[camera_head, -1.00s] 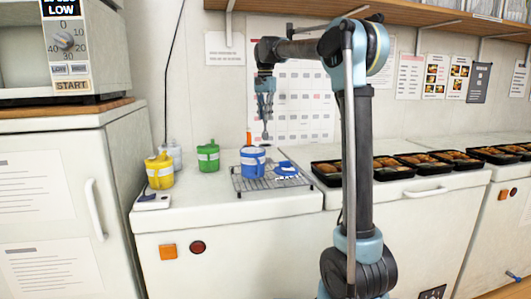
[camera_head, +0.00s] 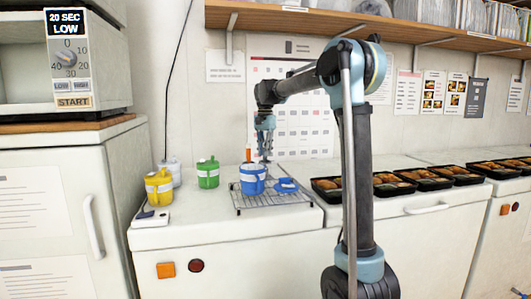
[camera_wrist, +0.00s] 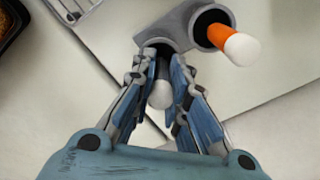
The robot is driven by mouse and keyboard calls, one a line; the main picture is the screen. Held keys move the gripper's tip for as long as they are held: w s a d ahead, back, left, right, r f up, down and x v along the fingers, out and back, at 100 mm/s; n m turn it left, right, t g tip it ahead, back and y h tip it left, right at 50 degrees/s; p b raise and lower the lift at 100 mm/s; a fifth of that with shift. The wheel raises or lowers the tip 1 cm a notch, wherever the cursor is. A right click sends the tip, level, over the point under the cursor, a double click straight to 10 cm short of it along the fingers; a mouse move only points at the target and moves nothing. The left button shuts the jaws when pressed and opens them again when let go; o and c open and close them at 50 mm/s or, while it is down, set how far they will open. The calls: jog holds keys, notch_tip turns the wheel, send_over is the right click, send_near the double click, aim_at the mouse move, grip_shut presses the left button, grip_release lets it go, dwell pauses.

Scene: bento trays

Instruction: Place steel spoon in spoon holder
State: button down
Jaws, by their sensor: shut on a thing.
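The steel spoon (camera_wrist: 160,94) shows in the wrist view as a grey rounded handle end between my fingers. My gripper (camera_wrist: 163,72) is shut on it; it also shows in the head view (camera_head: 265,153), low behind the blue pot. The grey spoon holder (camera_wrist: 182,20) lies just beyond my fingertips, with two round tubes. The right tube holds an orange handle with a white end (camera_wrist: 240,47). The left tube's dark opening (camera_wrist: 157,44) is right at my fingertips, in line with the spoon. The spoon's lower part is hidden, so I cannot tell how far it is inside.
A blue pot (camera_head: 252,181) and its blue lid (camera_head: 286,185) are on a wire rack (camera_head: 240,207). Green (camera_head: 208,175) and yellow (camera_head: 158,190) pots stand left. Food trays (camera_head: 326,192) line the right. A microwave (camera_head: 110,65) is at the upper left.

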jog(key=c, duration=1.6)
grip_release()
notch_tip(320, 180, up, 12)
jog(key=shift+r, duration=0.1)
